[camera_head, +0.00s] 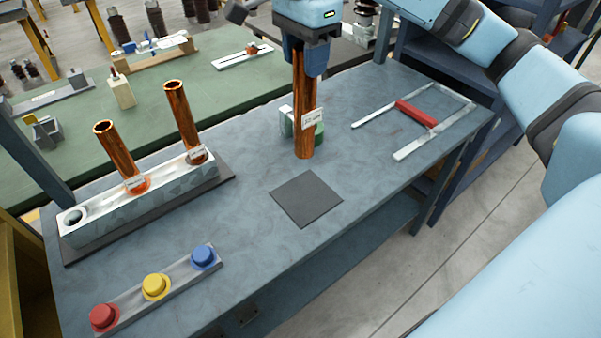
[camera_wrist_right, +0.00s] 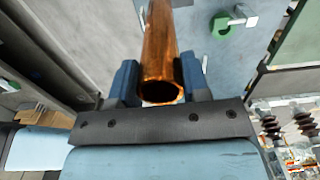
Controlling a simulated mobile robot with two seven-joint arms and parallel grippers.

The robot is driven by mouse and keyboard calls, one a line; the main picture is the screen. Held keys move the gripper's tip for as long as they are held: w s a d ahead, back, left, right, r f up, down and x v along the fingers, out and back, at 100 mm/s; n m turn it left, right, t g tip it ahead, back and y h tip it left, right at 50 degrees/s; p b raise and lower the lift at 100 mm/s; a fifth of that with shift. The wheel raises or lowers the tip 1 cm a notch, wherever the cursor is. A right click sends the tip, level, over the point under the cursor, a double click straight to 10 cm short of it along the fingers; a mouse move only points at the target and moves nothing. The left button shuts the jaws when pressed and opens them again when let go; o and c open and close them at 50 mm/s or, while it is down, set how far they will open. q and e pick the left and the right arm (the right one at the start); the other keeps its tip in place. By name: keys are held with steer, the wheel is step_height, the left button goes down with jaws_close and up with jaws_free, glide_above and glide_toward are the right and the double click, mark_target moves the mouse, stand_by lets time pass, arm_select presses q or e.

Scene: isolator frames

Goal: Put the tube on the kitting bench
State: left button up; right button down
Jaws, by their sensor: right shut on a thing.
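A copper tube (camera_head: 304,100) with a white label hangs upright below my right gripper (camera_head: 305,62), over the blue-grey bench (camera_head: 250,255). My right gripper is shut on the tube near its top. In the right wrist view the tube (camera_wrist_right: 161,50) shows between the two fingers of the gripper (camera_wrist_right: 160,82), its open end towards the camera. The tube's lower end appears just behind the dark square pad (camera_head: 307,199); I cannot tell whether it touches the bench. My left gripper is not in view.
A pale rack (camera_head: 140,215) holds two other copper tubes (camera_head: 118,155) (camera_head: 186,120), with one empty hole at its left end. A button strip (camera_head: 180,285) lies in front. A green-and-white holder (camera_head: 287,122) is partly hidden behind the tube. A red-handled frame (camera_head: 416,114) lies right.

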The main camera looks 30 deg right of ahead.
mark_target(306, 96)
step_height(306, 96, down, 14)
steer(key=shift+s+f, duration=0.15)
steer(key=shift+f, duration=2.45)
steer(key=shift+f+b, duration=0.25)
steer(key=shift+b, duration=0.15)
steer(key=c, duration=0.6)
jaws_free()
steer(key=shift+r, duration=0.1)
steer(key=shift+r, duration=0.1)
steer(key=shift+r+p, duration=0.2)
steer(key=shift+p, duration=0.2)
step_height(306, 96, up, 12)
steer(key=shift+f+b, duration=0.15)
steer(key=shift+b, duration=0.35)
